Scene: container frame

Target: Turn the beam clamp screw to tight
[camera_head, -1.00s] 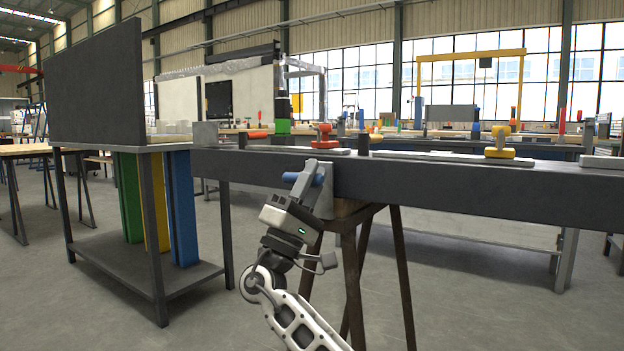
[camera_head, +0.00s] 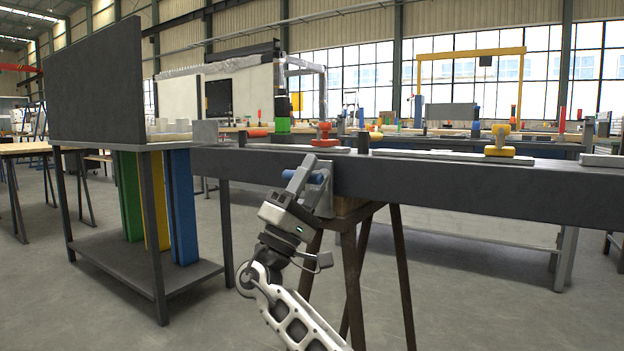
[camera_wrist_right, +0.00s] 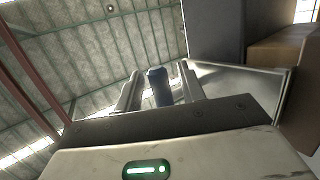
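The grey metal beam clamp (camera_head: 326,190) sits on the front side of the long dark beam (camera_head: 450,183). Its blue screw handle (camera_head: 316,178) is partly hidden behind my right gripper (camera_head: 299,172), which reaches up to it from below. In the right wrist view the blue handle (camera_wrist_right: 160,87) stands between the two grey fingers of the gripper (camera_wrist_right: 160,88). A narrow gap shows on each side of the handle, so the fingers look open around it and not closed on it. My left gripper is not in view.
A brown trestle (camera_head: 352,240) supports the beam right beside my forearm. A dark table (camera_head: 120,147) with an upright panel stands at the left, with green, yellow and blue bars under it. Red and yellow clamps (camera_head: 325,136) stand behind the beam's top edge.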

